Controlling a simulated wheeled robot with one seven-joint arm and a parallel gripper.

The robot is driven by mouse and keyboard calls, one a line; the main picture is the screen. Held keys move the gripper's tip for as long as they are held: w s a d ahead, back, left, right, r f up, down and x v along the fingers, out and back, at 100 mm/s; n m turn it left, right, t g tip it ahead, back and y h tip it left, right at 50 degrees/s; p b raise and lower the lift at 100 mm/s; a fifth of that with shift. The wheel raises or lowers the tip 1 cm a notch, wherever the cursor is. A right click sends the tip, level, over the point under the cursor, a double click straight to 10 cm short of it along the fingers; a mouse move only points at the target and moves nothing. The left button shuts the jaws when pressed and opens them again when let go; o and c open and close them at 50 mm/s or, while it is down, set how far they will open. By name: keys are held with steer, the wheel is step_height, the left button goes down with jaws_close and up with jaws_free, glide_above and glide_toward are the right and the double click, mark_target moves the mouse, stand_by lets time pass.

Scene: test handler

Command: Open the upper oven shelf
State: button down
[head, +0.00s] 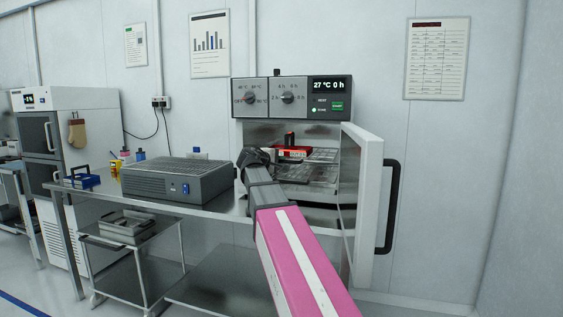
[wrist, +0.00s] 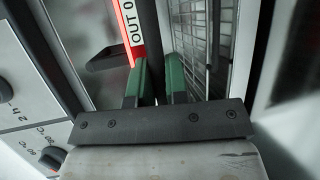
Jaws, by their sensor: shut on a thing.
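The oven (head: 290,112) stands on the bench with its door (head: 366,200) swung open to the right. Inside, the upper shelf (head: 322,155) shows as a metal rack with a red front piece (head: 293,151). A lower shelf shows beneath it. My gripper reaches in from the left at the oven's mouth; its fingertips are hard to make out in the head view. In the wrist view my gripper (wrist: 157,80) has its green fingers shut on a dark bar (wrist: 149,45), which looks like the upper shelf's handle.
The door's black handle (head: 389,205) sticks out at the right. A grey heater-like box (head: 178,180) and a blue tray (head: 84,179) stand on the bench (head: 210,207) to the left. A cart (head: 128,235) stands below. Floor at right is partly hidden.

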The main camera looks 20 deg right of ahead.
steer(key=s+a, duration=0.6)
steer(key=s, duration=0.3)
steer(key=shift+s+a, duration=0.3)
steer(key=c, duration=1.1)
jaws_free()
steer(key=shift+c, duration=0.2)
steer(key=v, duration=1)
steer(key=shift+s+a, duration=0.2)
steer(key=shift+a, duration=0.15)
